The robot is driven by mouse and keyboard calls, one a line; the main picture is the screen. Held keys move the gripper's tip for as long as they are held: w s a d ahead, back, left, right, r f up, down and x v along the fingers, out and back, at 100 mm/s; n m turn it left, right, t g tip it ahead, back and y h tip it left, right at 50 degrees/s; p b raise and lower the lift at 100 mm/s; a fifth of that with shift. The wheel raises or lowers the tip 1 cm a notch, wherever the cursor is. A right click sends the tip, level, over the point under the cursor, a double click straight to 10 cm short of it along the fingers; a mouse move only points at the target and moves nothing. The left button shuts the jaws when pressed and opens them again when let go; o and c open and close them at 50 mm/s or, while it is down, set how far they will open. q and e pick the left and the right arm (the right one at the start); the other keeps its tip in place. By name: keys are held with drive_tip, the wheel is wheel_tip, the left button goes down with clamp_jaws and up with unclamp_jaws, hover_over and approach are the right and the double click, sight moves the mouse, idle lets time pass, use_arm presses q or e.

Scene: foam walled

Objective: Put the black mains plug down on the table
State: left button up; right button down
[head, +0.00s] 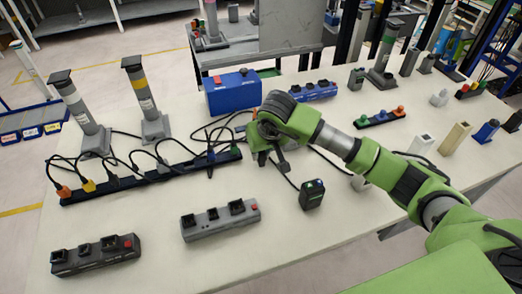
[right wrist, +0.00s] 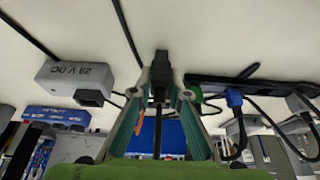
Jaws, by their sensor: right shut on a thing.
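The black mains plug (right wrist: 160,68) is between the fingertips of my right gripper (right wrist: 161,85) in the right wrist view, with its cable running back between the fingers. In the head view my right gripper (head: 272,160) is low over the middle of the pale table (head: 150,215). It points down, and the arm and gripper hide most of what it holds. The table surface is close beyond the plug, but I cannot tell whether the plug touches it. My left gripper is in neither view.
A long black power strip (head: 150,178) with several plugs lies left of the gripper, cables looping behind it. Grey (head: 220,220) and dark (head: 95,255) socket blocks lie in front, and a black adapter (head: 312,194) at right. A blue box (head: 233,92) stands behind. Bare table lies between them.

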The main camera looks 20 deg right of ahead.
drive_tip(key=shift+f, duration=0.2)
drive_tip(key=shift+f, duration=0.15)
drive_tip(key=c, duration=1.9)
unclamp_jaws()
drive_tip(key=shift+r, duration=0.35)
drive_tip(key=b+v, duration=0.1)
drive_tip(key=v, duration=1)
drive_tip(key=shift+s+r, duration=0.25)
drive_tip(key=shift+r, duration=0.05)
